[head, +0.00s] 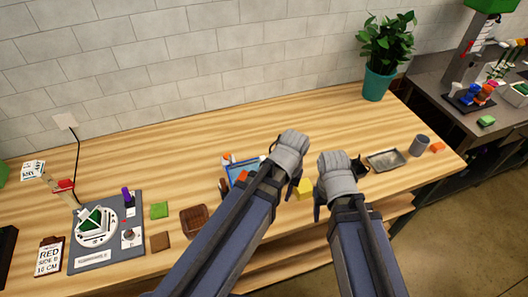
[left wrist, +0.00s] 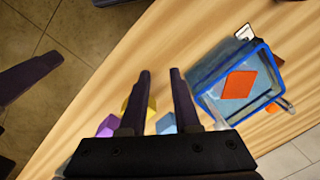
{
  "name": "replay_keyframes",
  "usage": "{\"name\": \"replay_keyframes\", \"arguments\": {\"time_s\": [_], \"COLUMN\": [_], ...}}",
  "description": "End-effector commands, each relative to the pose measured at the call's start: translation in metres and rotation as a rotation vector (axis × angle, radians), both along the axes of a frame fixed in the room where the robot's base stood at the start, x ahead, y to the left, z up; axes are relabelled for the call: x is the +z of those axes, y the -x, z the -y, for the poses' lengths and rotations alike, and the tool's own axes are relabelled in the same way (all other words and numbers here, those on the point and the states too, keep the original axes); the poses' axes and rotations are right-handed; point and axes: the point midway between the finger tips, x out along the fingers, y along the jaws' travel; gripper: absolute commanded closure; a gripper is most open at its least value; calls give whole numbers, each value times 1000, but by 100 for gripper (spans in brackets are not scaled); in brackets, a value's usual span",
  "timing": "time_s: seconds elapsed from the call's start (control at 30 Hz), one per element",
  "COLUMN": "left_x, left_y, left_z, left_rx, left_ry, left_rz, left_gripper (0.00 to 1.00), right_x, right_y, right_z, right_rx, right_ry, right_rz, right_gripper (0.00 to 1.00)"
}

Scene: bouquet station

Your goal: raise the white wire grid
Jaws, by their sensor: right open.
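I cannot clearly make out a white wire grid in either view. My left gripper (head: 283,176) is over the middle of the wooden table, mostly hidden by its own wrist. In the left wrist view its two fingers (left wrist: 160,73) stand apart with nothing held between them. My right gripper (head: 338,186) is open beside it, near the table's front edge. A yellow block (head: 305,188) lies between the two grippers; it also shows behind the fingers in the left wrist view (left wrist: 151,106).
A blue-rimmed bin (left wrist: 270,62) with an orange piece stands beside the left gripper. A metal tray (head: 386,160), grey cup (head: 420,145) and potted plant (head: 378,82) are at right. A brown basket (head: 194,221) and grey station board (head: 105,258) are at left.

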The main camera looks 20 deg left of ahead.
Motion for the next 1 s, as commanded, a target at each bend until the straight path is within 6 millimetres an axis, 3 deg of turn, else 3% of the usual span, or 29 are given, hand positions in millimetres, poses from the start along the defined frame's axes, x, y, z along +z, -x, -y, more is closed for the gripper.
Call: {"name": "replay_keyframes", "arguments": {"time_s": [0.03, 0.1, 0.2, 0.37, 0.5, 0.73, 1.0], "left_x": [33, 53, 76, 99, 104, 100, 82], "left_y": [-24, -45, -70, -96, -104, -104, -104], "left_z": [-10, -25, -47, -74, -85, -86, -85], "left_rx": [96, 231, 402, 598, 672, 683, 680], "left_ry": [9, 21, 38, 59, 66, 66, 67], "left_rz": [8, 18, 32, 44, 49, 50, 50], "left_gripper": [63, 55, 45, 45, 45, 45, 45], "right_x": [33, 53, 77, 99, 105, 101, 82], "right_y": [0, 0, 0, 0, 0, 0, 0], "right_z": [0, 0, 0, 0, 0, 0, 0], "right_rx": [-1, -3, -5, -8, -9, -9, -10], "right_ry": [0, -1, 0, -1, -1, -1, -2], "right_rz": [0, -1, -1, -1, -1, -1, 0], "right_gripper": [45, 45, 45, 45, 45, 45, 45]}}
